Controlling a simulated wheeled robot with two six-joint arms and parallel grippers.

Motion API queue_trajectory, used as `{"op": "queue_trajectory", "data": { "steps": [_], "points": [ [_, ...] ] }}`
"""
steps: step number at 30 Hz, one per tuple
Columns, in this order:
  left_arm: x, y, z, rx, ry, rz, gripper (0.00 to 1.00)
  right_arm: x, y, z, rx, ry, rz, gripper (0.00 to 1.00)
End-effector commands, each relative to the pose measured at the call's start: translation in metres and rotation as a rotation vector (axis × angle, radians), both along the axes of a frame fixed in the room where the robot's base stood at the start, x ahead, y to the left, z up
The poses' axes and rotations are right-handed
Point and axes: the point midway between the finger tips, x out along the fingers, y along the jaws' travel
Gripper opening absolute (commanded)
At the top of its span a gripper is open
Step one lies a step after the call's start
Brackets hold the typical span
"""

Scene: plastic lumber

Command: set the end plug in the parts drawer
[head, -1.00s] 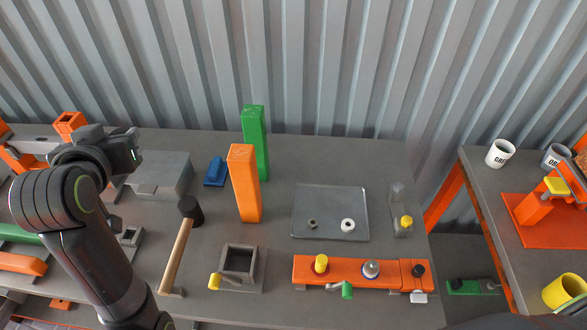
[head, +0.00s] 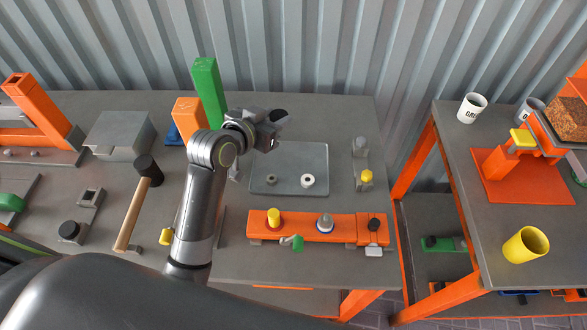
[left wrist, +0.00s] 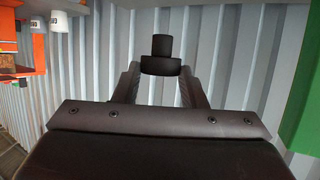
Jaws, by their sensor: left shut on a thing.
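My left gripper (head: 276,124) is raised above the back left part of the grey tray. It is shut on a black stepped round piece (left wrist: 161,58), which looks like the end plug. In the left wrist view the plug sits between the two finger tips, its narrower part pointing away from the palm. In the head view only a small dark part of the plug (head: 280,114) shows. I cannot make out a parts drawer with certainty. My right gripper is not in view.
Green (head: 207,85) and orange (head: 188,107) posts stand left of the gripper. A mallet (head: 130,215) lies further left. A second table with mugs stands right.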

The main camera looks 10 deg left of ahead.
Motion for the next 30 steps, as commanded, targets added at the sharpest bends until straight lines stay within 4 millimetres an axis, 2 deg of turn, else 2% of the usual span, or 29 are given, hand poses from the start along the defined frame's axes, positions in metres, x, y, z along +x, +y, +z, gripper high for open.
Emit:
{"op": "queue_trajectory", "data": {
  "steps": [1,9,16,21,24,30],
  "points": [
    [-0.001,0.001,-0.011,0.000,0.003,-0.004,0.16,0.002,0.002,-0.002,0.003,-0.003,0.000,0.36],
    [-0.002,0.000,-0.060,-0.001,0.002,-0.009,0.16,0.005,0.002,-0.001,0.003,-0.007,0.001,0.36],
    [-0.002,0.000,-0.084,-0.001,0.000,-0.009,0.16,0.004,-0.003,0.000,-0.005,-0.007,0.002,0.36],
    [-0.002,0.000,-0.109,-0.001,0.002,-0.009,0.16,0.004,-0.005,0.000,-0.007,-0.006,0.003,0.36],
    [-0.002,0.001,-0.116,0.001,0.000,-0.009,0.16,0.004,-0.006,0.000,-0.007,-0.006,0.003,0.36],
    [-0.002,0.001,-0.116,0.000,-0.002,-0.008,0.16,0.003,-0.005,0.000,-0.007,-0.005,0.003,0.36]
  ]
}}
